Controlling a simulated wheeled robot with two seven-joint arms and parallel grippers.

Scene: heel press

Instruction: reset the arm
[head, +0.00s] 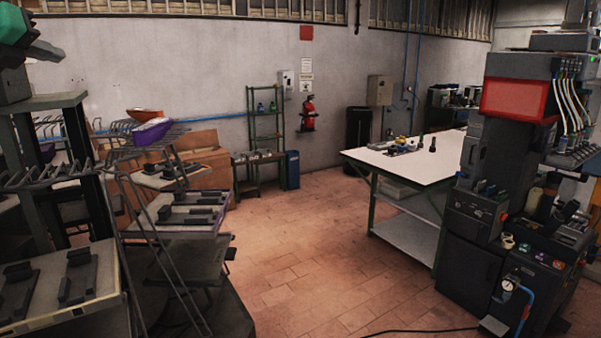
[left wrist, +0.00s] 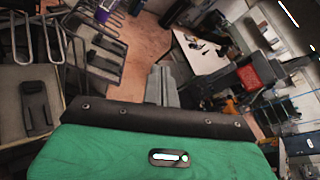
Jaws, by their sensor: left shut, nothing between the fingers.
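My left arm comes into the head view at the upper left corner, with a green cover and dark grey parts. My left gripper (head: 48,50) is there, high above the racks and clear of them. In the left wrist view the grey left gripper (left wrist: 163,82) points away past the green and black cover. Its fingers are together and hold nothing. My right gripper is in neither view.
Racks with trays (head: 190,214) of dark parts stand on the left, with purple and orange pieces on top. A white-topped table (head: 400,165) and a dark press (head: 490,190) with a red panel stand right. The tiled floor (head: 290,250) between is clear.

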